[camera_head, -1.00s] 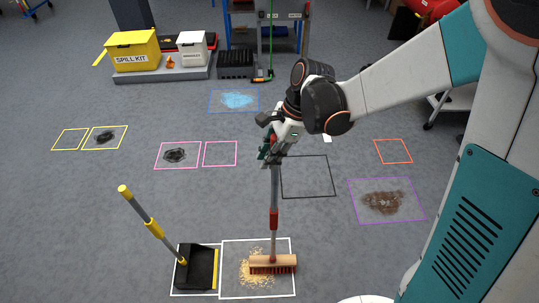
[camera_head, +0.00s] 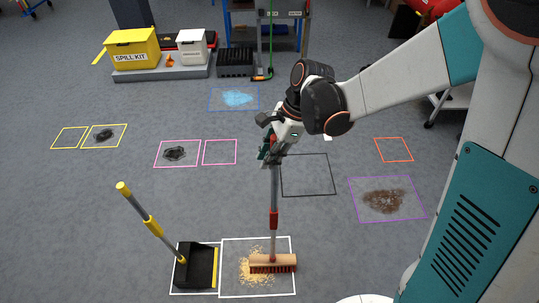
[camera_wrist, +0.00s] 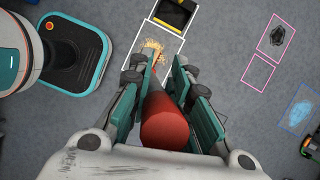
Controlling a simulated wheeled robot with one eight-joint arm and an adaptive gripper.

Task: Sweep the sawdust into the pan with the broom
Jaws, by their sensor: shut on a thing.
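The broom (camera_head: 273,262) stands upright with its wooden head and red bristles on the floor, inside the right white square. My gripper (camera_head: 270,150) is shut on the top of its handle, and the red handle end (camera_wrist: 165,122) sits between the fingers (camera_wrist: 163,85) in the wrist view. The sawdust (camera_head: 253,270) is a tan patch beside and left of the broom head, partly hidden by it. The black pan (camera_head: 196,267) with its yellow lip and long yellow-grey handle (camera_head: 150,224) stands left of the sawdust, its lip facing right.
Other taped squares hold a blue spill (camera_head: 237,98), a brown spill (camera_head: 383,201) and dark spills (camera_head: 175,153). A spill kit box (camera_head: 132,50) and white bin (camera_head: 192,46) stand on a platform at the back.

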